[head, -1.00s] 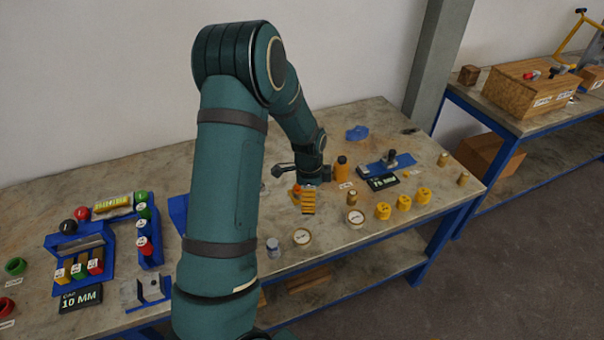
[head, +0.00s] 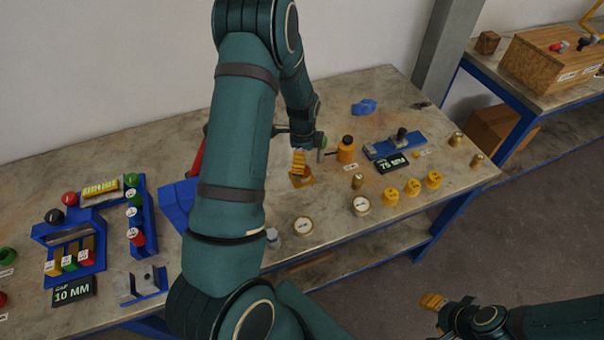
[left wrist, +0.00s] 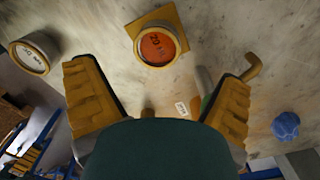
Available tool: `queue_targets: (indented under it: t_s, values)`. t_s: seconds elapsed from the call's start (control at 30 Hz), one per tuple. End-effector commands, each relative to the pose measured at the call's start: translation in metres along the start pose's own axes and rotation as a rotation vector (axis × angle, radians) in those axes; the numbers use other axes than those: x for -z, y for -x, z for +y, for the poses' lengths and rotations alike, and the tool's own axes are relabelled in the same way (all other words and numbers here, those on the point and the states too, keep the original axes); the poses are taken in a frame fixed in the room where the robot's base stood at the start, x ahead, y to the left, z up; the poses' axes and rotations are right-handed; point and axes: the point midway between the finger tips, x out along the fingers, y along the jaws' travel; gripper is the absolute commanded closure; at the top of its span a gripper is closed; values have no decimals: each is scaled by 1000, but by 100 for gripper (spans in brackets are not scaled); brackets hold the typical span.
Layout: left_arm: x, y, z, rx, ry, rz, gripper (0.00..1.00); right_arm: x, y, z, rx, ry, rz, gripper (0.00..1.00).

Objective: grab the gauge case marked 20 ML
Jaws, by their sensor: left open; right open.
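In the left wrist view, the gauge case (left wrist: 157,47) has an orange face lettered 20 ML, a pale rim and a tan square base. It lies on the table ahead of my left gripper (left wrist: 162,76), whose ridged tan fingers are spread wide and empty on either side, nearer the camera. In the head view my left gripper (head: 299,161) is low over the table, and an orange piece (head: 303,181) shows just under it, partly hidden by the finger. My right gripper (head: 434,301) is open at the lower right, off the table's front edge, holding nothing visible.
Two white-faced gauges (head: 303,225) (head: 361,205) stand near the front edge. An orange bottle (head: 346,150) stands close right of my left gripper. Several yellow caps (head: 412,187), brass fittings (head: 357,181) and a blue 75 MM fixture (head: 398,145) are further right.

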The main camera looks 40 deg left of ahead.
Motion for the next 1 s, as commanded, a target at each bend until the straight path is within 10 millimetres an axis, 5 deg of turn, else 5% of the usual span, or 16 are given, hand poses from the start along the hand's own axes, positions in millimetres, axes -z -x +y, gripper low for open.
queue_targets:
  t_s: [0.6, 0.9, 1.0]
  values:
    - [-1, -65, 2, -1, 0, 0, 5, 0, -4, 1, -1, 0, 0, 53]
    - [-1, -68, 2, 1, 0, 1, 5, 0, -4, 1, -1, 0, 0, 53]
    - [-1, -68, 2, 1, 0, 1, 39, 0, -4, 1, -1, 0, 0, 53]
